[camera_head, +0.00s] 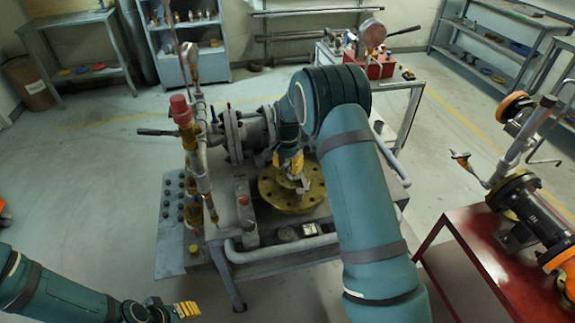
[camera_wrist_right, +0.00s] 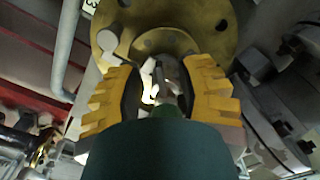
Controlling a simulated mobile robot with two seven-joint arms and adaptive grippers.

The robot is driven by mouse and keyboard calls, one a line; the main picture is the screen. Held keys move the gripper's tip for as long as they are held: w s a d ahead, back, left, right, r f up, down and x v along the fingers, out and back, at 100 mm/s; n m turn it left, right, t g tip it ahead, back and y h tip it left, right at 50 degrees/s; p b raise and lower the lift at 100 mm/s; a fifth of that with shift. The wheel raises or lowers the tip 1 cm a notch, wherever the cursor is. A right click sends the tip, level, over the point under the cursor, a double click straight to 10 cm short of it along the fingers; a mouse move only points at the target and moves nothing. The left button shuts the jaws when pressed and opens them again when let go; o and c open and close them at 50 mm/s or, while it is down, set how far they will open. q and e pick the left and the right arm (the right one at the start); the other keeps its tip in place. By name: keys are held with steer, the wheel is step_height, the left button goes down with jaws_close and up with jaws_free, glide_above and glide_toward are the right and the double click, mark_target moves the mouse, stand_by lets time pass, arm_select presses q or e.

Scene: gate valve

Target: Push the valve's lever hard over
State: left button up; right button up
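The valve assembly stands on a grey bench, with a grey flanged pipe body (camera_head: 238,135) and a round brass flange (camera_head: 312,190). The brass flange also shows in the wrist view (camera_wrist_right: 215,25). A dark-handled lever (camera_head: 157,132) sticks out to the left of the pipework; I cannot tell whether it is the task's lever. My right gripper (camera_head: 292,170) is over the brass flange. In the wrist view its yellow fingers (camera_wrist_right: 160,95) are apart, with a pale metal piece (camera_wrist_right: 168,75) showing between them. My left gripper (camera_head: 182,311) is low at the left, away from the valve.
A red table (camera_head: 460,245) with another dark pipe-and-valve assembly (camera_head: 530,205) stands at the right. A red-capped upright pipe (camera_head: 180,108) rises left of the flanges. Shelves (camera_head: 180,40) line the back.

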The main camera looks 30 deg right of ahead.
mark_target(288, 166)
steer(key=shift+r, duration=0.15)
step_height(288, 166, up, 12)
stand_by(0.4)
stand_by(0.3)
